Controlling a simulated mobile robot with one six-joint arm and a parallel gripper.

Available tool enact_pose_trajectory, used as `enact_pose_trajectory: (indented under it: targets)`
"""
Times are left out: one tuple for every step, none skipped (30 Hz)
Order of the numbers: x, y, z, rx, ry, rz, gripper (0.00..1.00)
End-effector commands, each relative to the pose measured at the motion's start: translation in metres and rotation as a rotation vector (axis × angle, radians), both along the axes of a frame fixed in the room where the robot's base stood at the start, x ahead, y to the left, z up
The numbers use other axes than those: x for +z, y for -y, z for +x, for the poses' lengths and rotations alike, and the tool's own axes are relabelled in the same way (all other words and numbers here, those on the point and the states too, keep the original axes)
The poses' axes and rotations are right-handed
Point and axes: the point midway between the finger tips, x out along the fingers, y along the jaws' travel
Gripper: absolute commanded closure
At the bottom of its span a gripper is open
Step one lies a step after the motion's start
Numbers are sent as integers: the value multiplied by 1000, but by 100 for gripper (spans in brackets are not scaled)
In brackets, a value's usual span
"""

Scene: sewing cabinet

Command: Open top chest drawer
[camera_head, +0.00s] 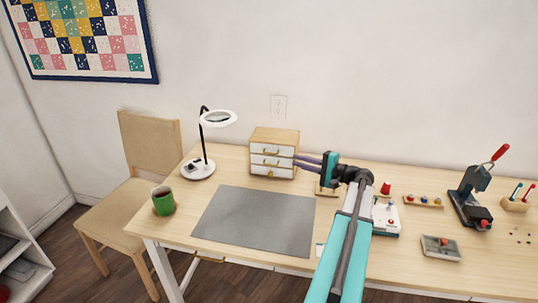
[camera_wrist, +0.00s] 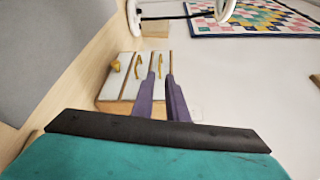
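The small wooden chest (camera_head: 289,137) stands at the back of the desk, with three white drawer fronts that look shut. The top drawer (camera_head: 259,148) has a brass pull; the lowest has a round knob. In the wrist view the chest (camera_wrist: 112,106) appears sideways, with the top drawer's pull (camera_wrist: 160,66) at the right of the row. My gripper (camera_head: 296,160) reaches from the right at the chest's front. Its purple fingers (camera_wrist: 161,56) are apart, with the top pull visible between them. I cannot tell whether either finger touches it.
A magnifier lamp (camera_head: 205,150) stands left of the chest, and a green mug (camera_head: 162,201) is at the desk's left edge. A grey mat (camera_head: 255,220) lies in front of the chest. Small tools and trays, including a press (camera_head: 470,200), occupy the right side.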

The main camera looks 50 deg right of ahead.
Motion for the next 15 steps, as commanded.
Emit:
enact_pose_trajectory:
  targets:
    - [0,0,1,0,0,0,87]
    - [0,0,1,0,0,0,87]
    - [0,-1,3,1,0,0,87]
    - [0,-1,4,1,0,0,87]
    - [0,-1,5,1,0,0,87]
    - [0,-2,8,1,0,0,87]
    - [0,-2,10,1,0,0,87]
    - [0,-2,12,2,0,0,87]
    - [0,-3,15,2,-1,0,87]
    - [-1,-3,18,3,0,0,87]
    - [-1,-4,22,3,0,0,87]
    - [-1,-5,27,3,0,0,87]
    - [-2,-6,31,3,0,0,87]
    - [-2,-6,35,3,0,0,87]
    - [-2,-7,40,3,0,0,87]
